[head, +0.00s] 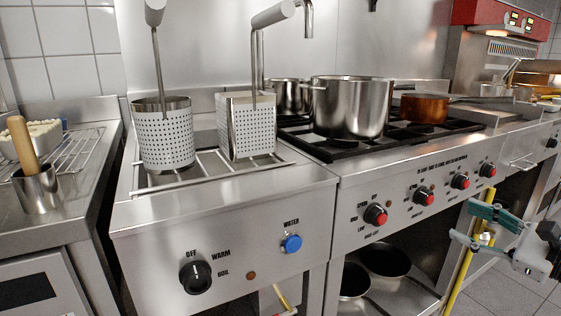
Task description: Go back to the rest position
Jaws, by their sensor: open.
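My gripper (466,237) is at the right edge of the head view, in front of the stove's lower front. Part of my arm is cut off by the right edge of the picture.
A stove (437,178) with red knobs carries a large steel pot (350,108) and a copper pan (424,108). To its left, a boiler unit (222,215) holds two perforated baskets. Pans sit on a shelf below the stove. Tiled floor (490,283) shows at lower right.

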